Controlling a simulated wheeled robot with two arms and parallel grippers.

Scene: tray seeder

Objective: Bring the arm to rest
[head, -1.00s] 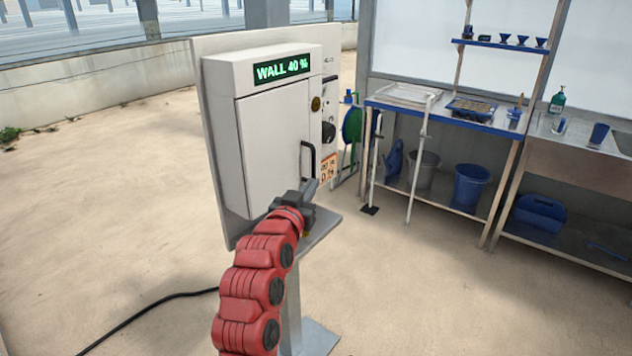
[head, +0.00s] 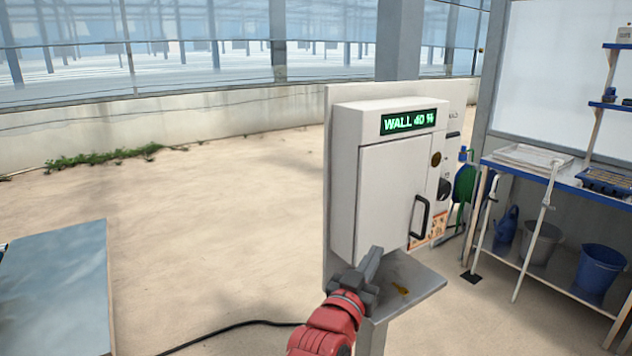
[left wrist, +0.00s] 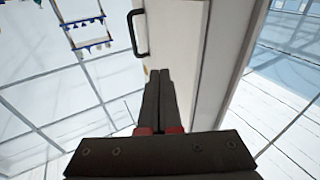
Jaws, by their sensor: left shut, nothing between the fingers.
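My left arm is red, and its dark grey left gripper (head: 372,262) is in front of the lower part of the white cabinet (head: 385,200). The gripper is shut and empty, its fingers pointing up beside the closed cabinet door. In the left wrist view the two fingers (left wrist: 160,85) lie together, with the black door handle (left wrist: 138,32) beyond them and apart from them. The handle also shows in the head view (head: 420,217). My right gripper is in neither view.
A blue-topped bench (head: 560,178) with buckets beneath stands at right. A grey-blue surface (head: 60,290) is at lower left. Open floor lies between.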

